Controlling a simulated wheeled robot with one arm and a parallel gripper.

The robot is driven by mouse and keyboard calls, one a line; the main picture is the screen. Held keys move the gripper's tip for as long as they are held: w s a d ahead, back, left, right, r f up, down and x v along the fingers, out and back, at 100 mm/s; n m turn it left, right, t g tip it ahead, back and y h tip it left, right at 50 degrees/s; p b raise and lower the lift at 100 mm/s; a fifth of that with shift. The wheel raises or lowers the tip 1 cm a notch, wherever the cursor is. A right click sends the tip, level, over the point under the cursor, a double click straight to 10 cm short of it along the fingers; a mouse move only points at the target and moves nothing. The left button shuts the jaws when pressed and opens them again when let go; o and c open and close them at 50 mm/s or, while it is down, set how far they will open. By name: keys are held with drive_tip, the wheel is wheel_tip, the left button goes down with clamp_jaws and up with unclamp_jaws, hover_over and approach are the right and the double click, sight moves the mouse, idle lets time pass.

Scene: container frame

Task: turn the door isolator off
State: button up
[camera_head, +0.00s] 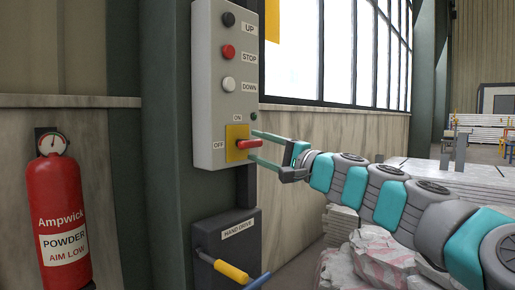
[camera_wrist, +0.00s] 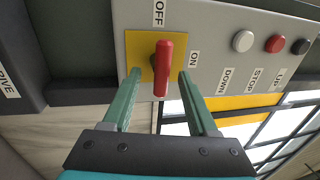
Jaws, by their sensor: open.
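The door isolator is a red handle (camera_head: 249,144) on a yellow plate (camera_head: 232,152), low on a grey control box (camera_head: 212,60). An ON label stands above it and an OFF label to its left. In the head view the handle points right, away from OFF. In the wrist view the red handle (camera_wrist: 163,68) lies between the two fingers, with OFF above and ON to the right. My gripper (camera_head: 254,148) is open, one finger above and one below the handle. The wrist view shows a gap on both sides of the handle to my gripper's fingers (camera_wrist: 160,76).
Below is a hand-drive box (camera_head: 227,245) with a yellow-gripped crank (camera_head: 231,272). A red extinguisher (camera_head: 60,215) hangs at left.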

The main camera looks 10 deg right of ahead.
drive_tip(key=v, duration=0.7)
drive_tip(key=shift+b, duration=0.35)
drive_tip(key=shift+a+f, duration=0.1)
drive_tip(key=s+a+f+n+g, duration=0.4)
drive_tip(key=a+f, duration=0.2)
drive_tip(key=a, duration=0.2)
drive_tip(key=s+a+f+n+g, duration=0.3)
drive_tip(key=s+a+f, duration=0.15)
drive_tip(key=a, duration=0.35)
drive_tip(key=s+a+f+n+g+h, duration=0.2)
drive_tip(key=s+f, duration=0.2)
drive_tip(key=f, duration=0.4)
drive_tip(key=s+a+f+n+g+h, duration=0.1)
drive_tip(key=s+a+f+g, duration=0.2)
drive_tip(key=f, duration=0.4)
drive_tip(key=s+d+f+g+h, duration=0.3)
drive_tip(key=s+d+f+h, duration=0.1)
drive_tip(key=s+d+f, duration=0.3)
drive_tip(key=s+d+f+n+g+h, duration=0.1)
drive_tip(key=s+d+f+g+h, duration=0.2)
drive_tip(key=s+d+f, duration=0.5)
drive_tip(key=s+f+h, duration=0.1)
drive_tip(key=s+f, duration=0.2)
drive_tip(key=s, duration=0.2)
drive_tip(key=shift+s+d+h, duration=0.3)
drive_tip(key=shift+s+h, duration=0.05)
drive_tip(key=shift+h, duration=0.05)
drive_tip(key=shift+f, duration=0.15)
